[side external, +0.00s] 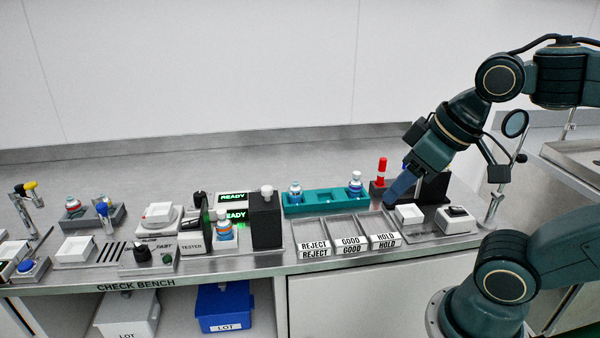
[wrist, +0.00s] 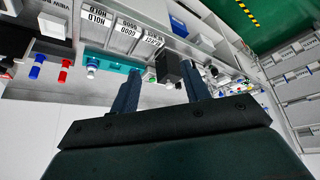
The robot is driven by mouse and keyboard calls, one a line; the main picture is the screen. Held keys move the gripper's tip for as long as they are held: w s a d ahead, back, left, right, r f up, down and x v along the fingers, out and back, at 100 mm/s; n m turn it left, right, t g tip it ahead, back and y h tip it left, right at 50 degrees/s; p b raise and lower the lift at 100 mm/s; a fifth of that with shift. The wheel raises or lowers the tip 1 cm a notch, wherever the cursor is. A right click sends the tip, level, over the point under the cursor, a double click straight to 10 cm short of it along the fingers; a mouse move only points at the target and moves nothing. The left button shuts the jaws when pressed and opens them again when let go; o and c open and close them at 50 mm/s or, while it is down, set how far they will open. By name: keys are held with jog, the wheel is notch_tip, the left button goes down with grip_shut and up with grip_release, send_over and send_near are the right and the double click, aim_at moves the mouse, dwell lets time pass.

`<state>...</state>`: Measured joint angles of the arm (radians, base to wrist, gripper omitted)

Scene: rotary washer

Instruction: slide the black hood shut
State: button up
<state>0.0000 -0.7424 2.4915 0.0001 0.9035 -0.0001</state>
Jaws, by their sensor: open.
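The black hood (side external: 265,222) is an upright black box with a pale knob on top. It stands at the right end of the tester (side external: 192,243), to the right of a blue-and-white vial (side external: 224,231) that is uncovered. My gripper (side external: 394,200) is well to the right of the hood, pointing down near the HOLD tray; its fingertips are partly hard to make out there. In the wrist view, my gripper (wrist: 160,72) has its two fingers apart with nothing held. The hood (wrist: 167,69) shows beyond and between the fingertips, at a distance.
A teal rack (side external: 325,202) with vials stands behind the REJECT, GOOD and HOLD trays (side external: 348,241), between hood and gripper. A red-topped post (side external: 382,170) rises beside my gripper. Two green READY displays (side external: 233,198) sit behind the vial. The bench behind is clear.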

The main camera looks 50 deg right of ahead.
jog(key=w+r+g, duration=0.1)
jog(key=w+r, duration=0.3)
jog(key=w, duration=0.3)
jog(key=g, duration=0.5)
send_over(266, 187)
jog(key=f, duration=0.2)
jog(key=shift+r, duration=0.1)
notch_tip(266, 187, down, 14)
jog(key=shift+s+r, duration=0.1)
jog(key=shift+c, duration=0.3)
grip_shut()
